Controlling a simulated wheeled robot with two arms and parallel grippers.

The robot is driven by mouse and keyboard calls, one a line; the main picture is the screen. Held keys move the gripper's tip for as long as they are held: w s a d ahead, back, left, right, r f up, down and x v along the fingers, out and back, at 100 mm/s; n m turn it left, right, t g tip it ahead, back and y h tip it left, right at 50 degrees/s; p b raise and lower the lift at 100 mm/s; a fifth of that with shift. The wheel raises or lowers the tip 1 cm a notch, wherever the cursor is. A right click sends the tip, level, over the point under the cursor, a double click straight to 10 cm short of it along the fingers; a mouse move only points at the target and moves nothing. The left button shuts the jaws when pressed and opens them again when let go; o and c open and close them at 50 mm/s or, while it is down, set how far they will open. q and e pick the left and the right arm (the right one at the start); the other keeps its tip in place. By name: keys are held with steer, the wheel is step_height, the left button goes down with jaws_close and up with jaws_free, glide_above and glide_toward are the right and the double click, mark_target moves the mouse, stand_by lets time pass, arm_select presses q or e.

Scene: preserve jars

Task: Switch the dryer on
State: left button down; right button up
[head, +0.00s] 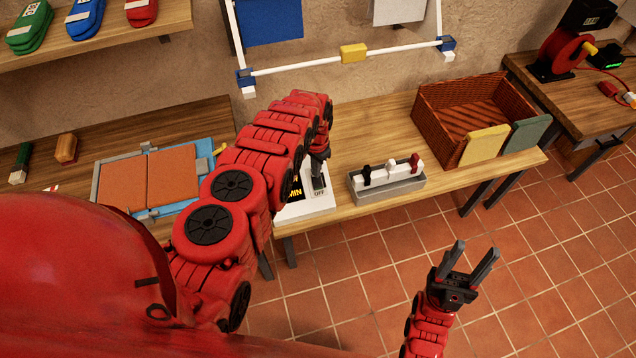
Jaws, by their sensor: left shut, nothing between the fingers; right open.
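A white control box (295,211) lies at the front edge of the middle table. My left arm hides the back and left of the box, and any switch there is not clearly visible. My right gripper (474,258) is open and empty, over the tiled floor in front of the table.
Right of the box stands a grey holder (388,190) with black, white and red pieces. A wicker basket (437,127) with yellow and green cloths stands further right. A white rail (310,64) with a yellow clip hangs above. An orange-panelled blue frame (205,150) lies left.

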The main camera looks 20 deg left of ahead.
arm_select(q)
steer(key=shift+f, duration=0.25)
step_height(320, 180, up, 4)
steer(key=p, duration=0.2)
steer(key=shift+r+p, duration=0.1)
steer(key=shift+p, duration=0.3)
steer(key=shift+r+p, duration=0.9)
steer(key=shift+r, duration=0.6)
steer(key=shift+f, duration=0.1)
